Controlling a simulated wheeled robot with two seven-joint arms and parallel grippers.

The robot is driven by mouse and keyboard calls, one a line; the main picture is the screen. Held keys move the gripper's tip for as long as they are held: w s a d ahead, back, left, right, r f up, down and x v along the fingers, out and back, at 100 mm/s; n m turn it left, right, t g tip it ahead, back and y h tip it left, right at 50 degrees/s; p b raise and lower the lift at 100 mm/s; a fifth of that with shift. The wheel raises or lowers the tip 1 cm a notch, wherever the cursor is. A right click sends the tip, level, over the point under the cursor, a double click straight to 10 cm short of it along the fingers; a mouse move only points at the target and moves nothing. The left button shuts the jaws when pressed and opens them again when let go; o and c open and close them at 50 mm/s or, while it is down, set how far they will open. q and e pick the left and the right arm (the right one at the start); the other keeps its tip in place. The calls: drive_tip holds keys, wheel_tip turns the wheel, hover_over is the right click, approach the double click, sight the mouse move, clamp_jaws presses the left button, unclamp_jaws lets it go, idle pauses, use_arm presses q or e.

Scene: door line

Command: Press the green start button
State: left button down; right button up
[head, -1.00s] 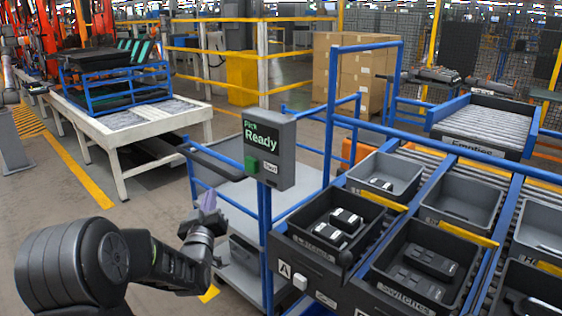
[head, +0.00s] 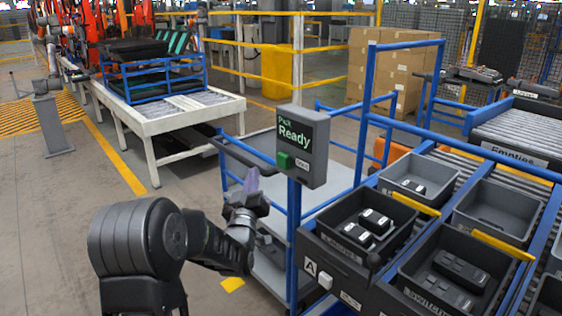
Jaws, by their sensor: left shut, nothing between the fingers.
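The green start button (head: 284,161) is on the lower left of a grey control box, whose screen (head: 295,133) reads "Pick Ready". The box stands on a blue post. My right gripper is not in view.
A cart with grey shelves (head: 335,189) and blue rails stands behind the post. Bins, one with white-topped parts (head: 368,222), fill the rack at the right. A white-framed table (head: 187,107) stands at the back left. Open floor lies at the left.

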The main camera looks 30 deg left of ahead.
sight(283, 161)
use_arm(q)
drive_tip(key=w+d, duration=0.2)
drive_tip(key=w, duration=0.4)
drive_tip(key=shift+b, duration=0.35)
idle(1.7)
drive_tip(key=shift+w+b, duration=0.4)
drive_tip(key=shift+b, duration=0.25)
